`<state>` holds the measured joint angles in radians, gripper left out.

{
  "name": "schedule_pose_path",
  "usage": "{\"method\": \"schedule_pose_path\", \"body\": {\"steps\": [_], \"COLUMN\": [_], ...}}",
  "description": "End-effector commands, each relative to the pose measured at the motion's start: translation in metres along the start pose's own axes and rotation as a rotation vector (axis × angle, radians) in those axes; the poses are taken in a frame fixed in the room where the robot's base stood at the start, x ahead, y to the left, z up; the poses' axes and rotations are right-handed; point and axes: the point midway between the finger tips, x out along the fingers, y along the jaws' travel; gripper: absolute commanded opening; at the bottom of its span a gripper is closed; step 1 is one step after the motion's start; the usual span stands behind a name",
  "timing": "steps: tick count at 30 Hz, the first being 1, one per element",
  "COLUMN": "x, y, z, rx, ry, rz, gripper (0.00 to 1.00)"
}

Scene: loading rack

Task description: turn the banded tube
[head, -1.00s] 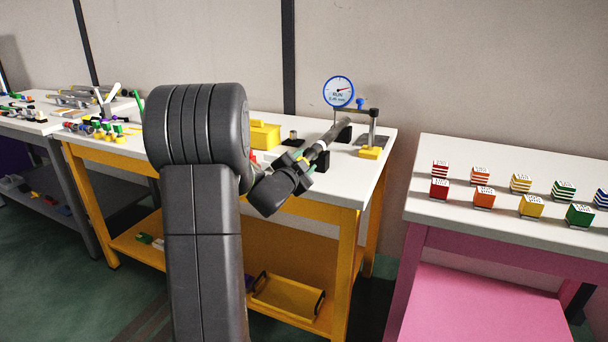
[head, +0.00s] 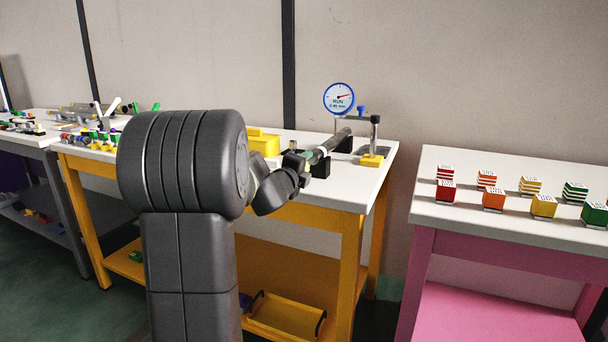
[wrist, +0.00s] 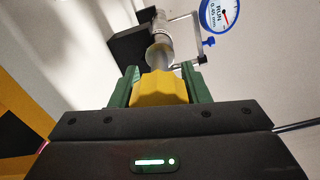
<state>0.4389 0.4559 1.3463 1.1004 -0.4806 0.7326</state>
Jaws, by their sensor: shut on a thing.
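The banded tube (head: 327,147) is grey and lies slanting across black supports on the yellow-legged table. In the wrist view the tube (wrist: 160,35) runs away from me, with a pale ring near its middle. A yellow ribbed piece (wrist: 160,90) sits in line with its near end. My gripper (wrist: 160,82) has green fingers closed on both sides of this piece. In the head view my gripper (head: 297,162) is at the tube's near end, partly hidden by my arm. A blue-rimmed dial gauge (head: 339,98) marked RUN stands above the far end; its reading looks like 0.45 mm.
The black near support (head: 321,167) stands close to my gripper. A pink table (head: 440,215) with several striped blocks stands right, across a gap.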

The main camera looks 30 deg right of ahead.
Motion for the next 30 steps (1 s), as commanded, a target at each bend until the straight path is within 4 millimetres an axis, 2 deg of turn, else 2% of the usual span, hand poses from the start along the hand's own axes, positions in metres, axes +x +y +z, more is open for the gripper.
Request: {"method": "schedule_pose_path", "body": {"steps": [21, 30], "x": [0.0001, 0.0], "y": [0.0045, 0.0038], "z": [-0.0017, -0.0016], "rx": [0.68, 0.916], "ry": [0.003, 0.003], "rz": [0.0, 0.001], "gripper": [0.19, 0.19]}}
